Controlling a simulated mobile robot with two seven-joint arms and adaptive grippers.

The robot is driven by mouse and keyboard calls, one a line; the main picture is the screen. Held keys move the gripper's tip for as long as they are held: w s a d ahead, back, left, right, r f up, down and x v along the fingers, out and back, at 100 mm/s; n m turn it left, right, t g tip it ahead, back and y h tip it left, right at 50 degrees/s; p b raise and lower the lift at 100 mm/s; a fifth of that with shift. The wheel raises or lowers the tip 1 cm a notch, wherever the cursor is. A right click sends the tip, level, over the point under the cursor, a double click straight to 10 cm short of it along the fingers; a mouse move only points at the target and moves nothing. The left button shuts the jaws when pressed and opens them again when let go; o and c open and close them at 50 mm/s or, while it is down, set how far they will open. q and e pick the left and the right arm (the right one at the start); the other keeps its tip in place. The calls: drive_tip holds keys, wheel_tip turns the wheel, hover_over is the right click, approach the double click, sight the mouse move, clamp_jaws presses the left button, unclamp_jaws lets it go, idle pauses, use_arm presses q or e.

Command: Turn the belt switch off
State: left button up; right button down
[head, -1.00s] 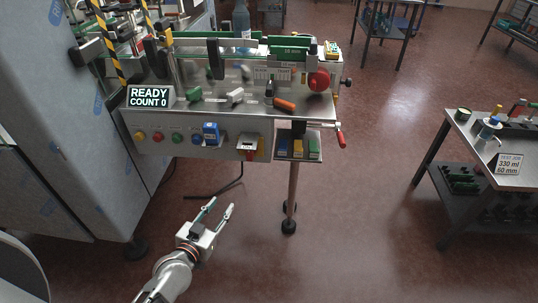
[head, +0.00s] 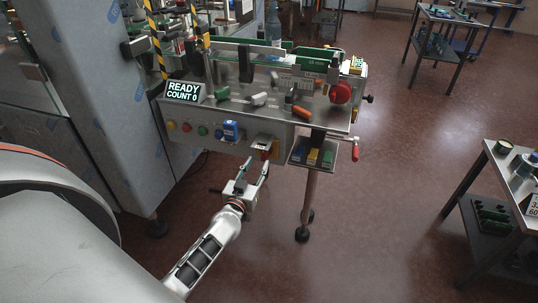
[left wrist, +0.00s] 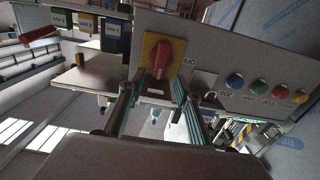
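The belt switch is a red rotary knob (head: 265,146) on a yellow plate, low on the machine's front panel. In the left wrist view the red knob (left wrist: 162,57) is large and lies just beyond and between my fingertips. My left gripper (head: 256,165) is open and empty, its fingers pointing at the knob from below and in front. In the left wrist view the two fingers (left wrist: 158,84) are spread apart. I cannot tell whether a tip touches the plate. My right gripper is not in view.
A display (head: 183,91) reads READY, COUNT 0.

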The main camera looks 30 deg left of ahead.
sight(263, 153)
use_arm(q)
drive_tip(key=b+x, duration=0.1)
drive_tip(key=x, duration=0.6)
drive_tip(key=shift+w, duration=0.1)
clamp_jaws()
